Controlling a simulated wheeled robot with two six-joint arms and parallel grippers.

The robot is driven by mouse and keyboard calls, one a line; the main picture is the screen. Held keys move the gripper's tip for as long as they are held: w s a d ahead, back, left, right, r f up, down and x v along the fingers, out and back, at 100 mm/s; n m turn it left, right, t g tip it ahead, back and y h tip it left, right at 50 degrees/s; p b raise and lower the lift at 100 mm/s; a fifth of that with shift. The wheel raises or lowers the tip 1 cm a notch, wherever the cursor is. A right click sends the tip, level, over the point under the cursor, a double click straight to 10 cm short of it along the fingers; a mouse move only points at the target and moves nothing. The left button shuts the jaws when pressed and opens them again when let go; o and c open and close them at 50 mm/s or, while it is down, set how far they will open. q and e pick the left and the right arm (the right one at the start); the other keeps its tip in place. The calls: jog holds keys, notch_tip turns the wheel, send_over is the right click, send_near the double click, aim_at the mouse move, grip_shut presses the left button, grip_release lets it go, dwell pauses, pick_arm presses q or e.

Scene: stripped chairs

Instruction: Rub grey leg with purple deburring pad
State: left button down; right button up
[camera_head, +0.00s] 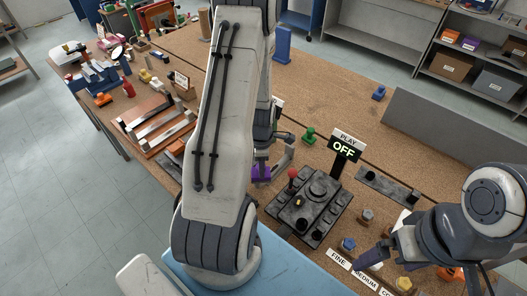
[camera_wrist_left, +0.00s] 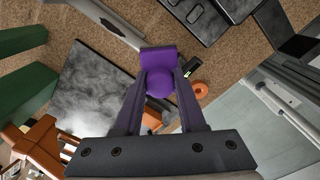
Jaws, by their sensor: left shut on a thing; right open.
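My left gripper (camera_wrist_left: 158,85) is shut on the purple deburring pad (camera_wrist_left: 158,58), which has a rounded knob between the fingers. The pad also shows in the head view (camera_head: 262,173), partly hidden behind my left arm. A grey bar, which looks like the grey leg (camera_wrist_left: 108,22), lies just beyond the pad in the left wrist view. It shows beside the pad in the head view (camera_head: 284,157); I cannot tell whether they touch. My right gripper (camera_head: 375,257) is open and empty at the front right, near the label cards.
A dark control box (camera_head: 312,207) with a red-knobbed lever stands right of the pad, with a sign reading OFF (camera_head: 345,148) behind it. A wooden rack of bars (camera_head: 155,122) lies at left. Small knobbed pieces and FINE and MEDIUM cards (camera_head: 339,259) line the front edge.

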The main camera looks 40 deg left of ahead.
pick_arm(q)
jog(key=shift+a+r+p, duration=0.1)
jog(key=shift+r+p, duration=0.2)
jog(key=shift+r, duration=0.45)
notch_tip(320, 180, up, 5)
jog(key=p, duration=0.4)
pick_arm(e)
notch_tip(320, 180, up, 5)
jog(key=shift+s+d+r, duration=0.1)
jog(key=shift+d+r, duration=0.05)
pick_arm(q)
jog(key=shift+s, duration=0.1)
